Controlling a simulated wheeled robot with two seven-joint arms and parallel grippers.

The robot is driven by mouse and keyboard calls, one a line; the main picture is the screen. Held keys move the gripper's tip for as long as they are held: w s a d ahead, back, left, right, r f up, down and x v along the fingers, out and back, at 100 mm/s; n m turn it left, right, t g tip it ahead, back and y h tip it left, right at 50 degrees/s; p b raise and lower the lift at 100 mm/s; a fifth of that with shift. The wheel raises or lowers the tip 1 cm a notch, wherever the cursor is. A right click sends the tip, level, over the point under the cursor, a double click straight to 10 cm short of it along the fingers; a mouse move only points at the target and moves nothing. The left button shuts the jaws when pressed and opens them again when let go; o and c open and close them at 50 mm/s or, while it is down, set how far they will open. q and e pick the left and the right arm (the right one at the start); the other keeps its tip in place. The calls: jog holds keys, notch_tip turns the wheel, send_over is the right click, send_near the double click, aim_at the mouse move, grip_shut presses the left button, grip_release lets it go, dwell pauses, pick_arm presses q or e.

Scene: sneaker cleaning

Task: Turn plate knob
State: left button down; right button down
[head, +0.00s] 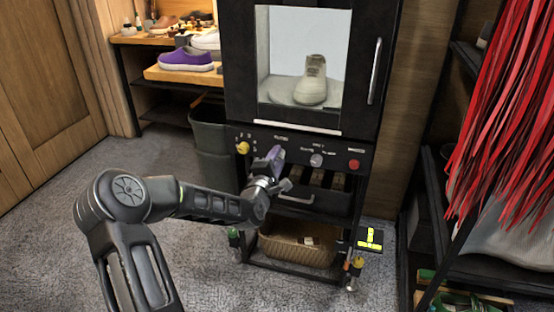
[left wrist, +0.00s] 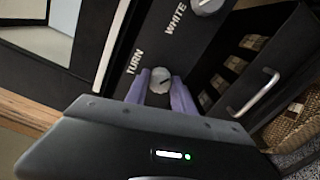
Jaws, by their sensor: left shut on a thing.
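The plate knob (left wrist: 160,81) is a small grey round knob on the black control panel, beside the word TURN in the left wrist view. My left gripper (head: 276,156) reaches the panel from the left, and its purple fingers sit on either side of the knob, shut on it. In the head view the fingers hide the knob. Above the panel, a round plate (head: 285,97) behind the cabinet window carries a pale sneaker (head: 312,80). My right gripper is not in view.
The panel also has a yellow knob (head: 243,147), a grey knob (head: 316,160) and a red button (head: 355,164). Below is a drawer with a grey handle (head: 297,198), then a wicker basket (head: 290,249). Red strips (head: 505,120) hang at right. Carpet is clear at left.

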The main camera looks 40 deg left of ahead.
pick_arm(q)
jog(key=shift+m, duration=0.5)
jog(key=c, duration=1.1)
grip_release()
jog(key=shift+o, duration=0.2)
jog(key=p+v, duration=0.1)
jog(key=v, duration=0.7)
jog(key=shift+w+m, duration=0.15)
jog(key=shift+m, duration=0.15)
